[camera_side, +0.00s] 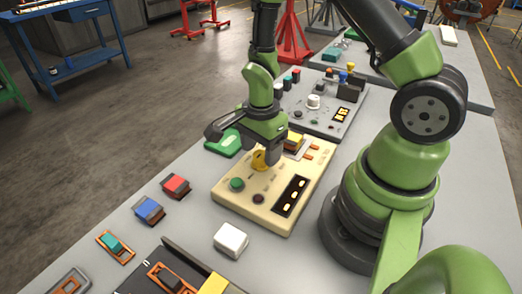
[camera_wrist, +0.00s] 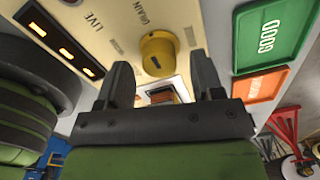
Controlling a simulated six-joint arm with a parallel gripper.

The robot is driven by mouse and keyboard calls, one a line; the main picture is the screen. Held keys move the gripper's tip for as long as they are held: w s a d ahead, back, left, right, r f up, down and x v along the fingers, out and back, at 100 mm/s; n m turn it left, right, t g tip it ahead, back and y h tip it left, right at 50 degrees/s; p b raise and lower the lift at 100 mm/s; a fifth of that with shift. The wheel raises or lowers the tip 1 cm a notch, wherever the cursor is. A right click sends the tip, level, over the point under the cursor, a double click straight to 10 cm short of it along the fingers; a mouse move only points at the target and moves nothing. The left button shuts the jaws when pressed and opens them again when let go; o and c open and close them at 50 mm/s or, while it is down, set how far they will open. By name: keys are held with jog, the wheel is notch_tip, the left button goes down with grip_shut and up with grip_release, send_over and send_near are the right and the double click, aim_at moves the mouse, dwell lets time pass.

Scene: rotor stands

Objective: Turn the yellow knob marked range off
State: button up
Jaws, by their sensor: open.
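The yellow knob (camera_side: 260,160) stands on the cream control panel (camera_side: 232,203), near its far left part. In the wrist view the knob (camera_wrist: 157,54) shows as a round yellow cap with a dark mark on its face. My gripper (camera_wrist: 162,78) is open and empty, with one finger to each side of the knob's line in the wrist view. The fingers appear short of the knob. In the side view my gripper (camera_side: 266,150) hangs over the panel just by the knob; the fingertips are partly hidden.
The panel also has a green knob (camera_side: 237,184), a dark knob (camera_side: 258,198) and a lit indicator strip (camera_side: 292,196). A green GOOD plate (camera_wrist: 269,34) and an orange plate (camera_wrist: 259,86) lie beside it. A grey panel (camera_side: 325,120) stands beyond. A white block (camera_side: 231,240) sits in front.

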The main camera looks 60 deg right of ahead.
jog(key=shift+f, duration=0.5)
jog(key=c, duration=0.9)
